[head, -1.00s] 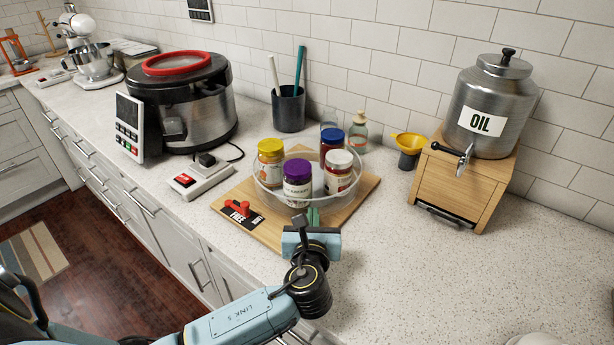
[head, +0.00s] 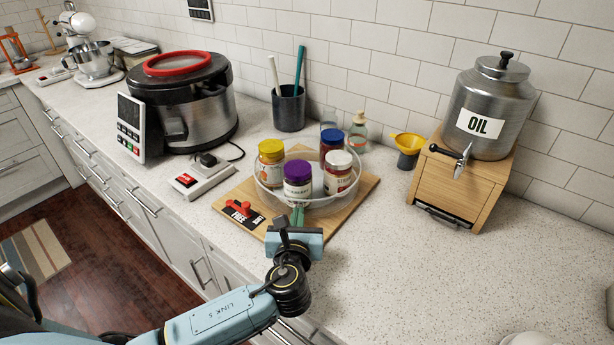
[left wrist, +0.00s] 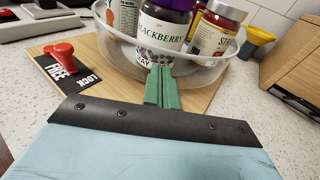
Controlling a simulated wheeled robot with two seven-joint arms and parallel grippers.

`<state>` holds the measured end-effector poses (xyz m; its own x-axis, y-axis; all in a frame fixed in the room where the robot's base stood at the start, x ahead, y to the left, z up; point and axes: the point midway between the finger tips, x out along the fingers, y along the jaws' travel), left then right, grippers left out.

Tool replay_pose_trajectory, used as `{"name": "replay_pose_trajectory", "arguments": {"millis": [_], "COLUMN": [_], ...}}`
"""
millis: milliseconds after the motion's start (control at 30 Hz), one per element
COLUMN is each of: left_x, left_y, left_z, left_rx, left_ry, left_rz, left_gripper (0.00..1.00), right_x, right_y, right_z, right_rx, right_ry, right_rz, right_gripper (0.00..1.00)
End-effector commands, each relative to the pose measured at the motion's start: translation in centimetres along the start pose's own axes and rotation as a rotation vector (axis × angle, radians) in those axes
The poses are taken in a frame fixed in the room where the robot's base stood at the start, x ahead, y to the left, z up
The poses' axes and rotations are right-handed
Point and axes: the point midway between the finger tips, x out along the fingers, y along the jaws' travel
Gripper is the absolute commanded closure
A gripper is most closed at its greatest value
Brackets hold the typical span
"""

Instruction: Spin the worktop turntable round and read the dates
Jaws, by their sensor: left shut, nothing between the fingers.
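The turntable is a clear round tray (head: 322,203) on a wooden board (head: 345,212). It holds a purple-lidded jar (head: 297,183), a white-lidded jar (head: 338,172), a yellow-lidded jar (head: 271,164) and a blue-lidded jar (head: 332,143). In the left wrist view the purple-lidded jar (left wrist: 163,25) reads "BLACKBERRY"; no date is readable. A red lever (head: 240,209) sits on a black FREE/LOCK plate (left wrist: 70,70), its knob nearer FREE. My left gripper (head: 297,214) is shut and empty, its green fingertips (left wrist: 162,84) at the tray's near wall; contact is unclear. My right gripper is out of view.
A white switch box (head: 202,178) and a large cooker (head: 185,105) stand left. An oil dispenser (head: 490,105) on a wooden box stands right.

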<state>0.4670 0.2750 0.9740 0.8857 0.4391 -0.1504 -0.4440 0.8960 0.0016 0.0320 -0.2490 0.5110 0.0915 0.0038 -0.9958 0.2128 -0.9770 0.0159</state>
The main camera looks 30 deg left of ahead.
Motion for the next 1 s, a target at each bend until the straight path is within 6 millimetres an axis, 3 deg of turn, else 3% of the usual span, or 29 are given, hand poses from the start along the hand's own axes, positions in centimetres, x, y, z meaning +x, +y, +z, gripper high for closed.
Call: {"name": "replay_pose_trajectory", "arguments": {"millis": [267,633,1000], "left_x": [0.3,0.3,-2.1], "left_y": [1.5,1.6,2.1], "left_z": [0.1,0.1,-0.1], "left_rx": [0.001,0.0,-0.001], "left_ry": [0.0,0.001,0.003], "left_rz": [0.0,0.0,0.0], "left_gripper": [1.0,1.0,1.0], "right_x": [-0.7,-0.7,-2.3], "right_y": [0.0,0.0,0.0], "right_z": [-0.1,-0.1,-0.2], "right_rx": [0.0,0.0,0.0], "right_ry": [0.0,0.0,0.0], "right_rz": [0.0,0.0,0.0], "right_gripper": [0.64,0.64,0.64]}}
